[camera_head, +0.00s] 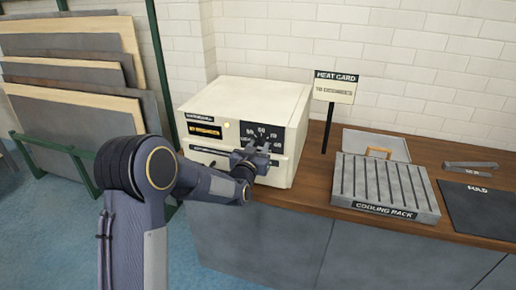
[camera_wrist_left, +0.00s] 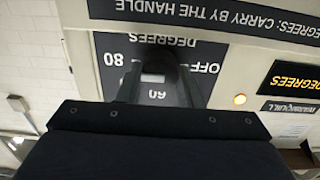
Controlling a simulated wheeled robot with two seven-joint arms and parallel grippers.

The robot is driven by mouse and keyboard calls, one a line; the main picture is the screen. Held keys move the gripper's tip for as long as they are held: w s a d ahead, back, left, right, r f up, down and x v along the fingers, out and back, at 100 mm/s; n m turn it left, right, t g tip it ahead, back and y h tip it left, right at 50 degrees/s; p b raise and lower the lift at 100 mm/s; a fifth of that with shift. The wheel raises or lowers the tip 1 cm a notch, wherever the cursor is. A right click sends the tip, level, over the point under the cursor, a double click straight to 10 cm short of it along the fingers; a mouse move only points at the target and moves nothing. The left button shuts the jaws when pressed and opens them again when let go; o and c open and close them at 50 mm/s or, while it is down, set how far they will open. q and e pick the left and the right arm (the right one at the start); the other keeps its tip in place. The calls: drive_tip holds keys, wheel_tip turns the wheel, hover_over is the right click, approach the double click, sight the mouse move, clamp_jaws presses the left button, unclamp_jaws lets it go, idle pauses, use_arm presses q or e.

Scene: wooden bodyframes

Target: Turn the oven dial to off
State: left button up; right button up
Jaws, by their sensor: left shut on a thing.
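The cream oven (camera_head: 245,93) stands on the wooden counter, its front towards me. A dark dial panel (camera_head: 291,133) is on the right part of its front. My left gripper (camera_head: 262,143) is at this panel, shut on the oven dial, which it mostly hides. In the left wrist view the panel (camera_wrist_left: 112,48) is upside down, with OFF, 80, 60 and DEGREES legible. The dial's pointer cannot be made out clearly. My right gripper is not in view.
A heat card sign (camera_head: 336,88) on a post stands right of the oven. A cooling rack (camera_head: 385,184) and a dark mat (camera_head: 482,212) lie further right. Boards (camera_head: 75,75) lean in a green rack at left. Bare counter (camera_head: 313,178) shows before the sign.

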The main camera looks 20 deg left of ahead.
use_arm(q)
drive_tip(key=shift+f+n+b, duration=0.1)
drive_tip(key=shift+n+b, duration=0.2)
drive_tip(key=shift+b, duration=0.3)
drive_tip(key=n+b, duration=0.5)
drive_tip(key=b, duration=0.2)
drive_tip(key=n+b, duration=0.6)
drive_tip(key=b, duration=0.2)
drive_tip(key=shift+a+f, duration=0.15)
drive_tip(key=shift+f, duration=0.05)
drive_tip(key=n+b, duration=0.7)
drive_tip(key=n, duration=0.4)
drive_tip(key=shift+n+b, duration=0.3)
drive_tip(key=shift+f+n+b, duration=0.15)
drive_tip(key=shift+n+b, duration=2.4)
drive_tip(key=shift+n, duration=3.85)
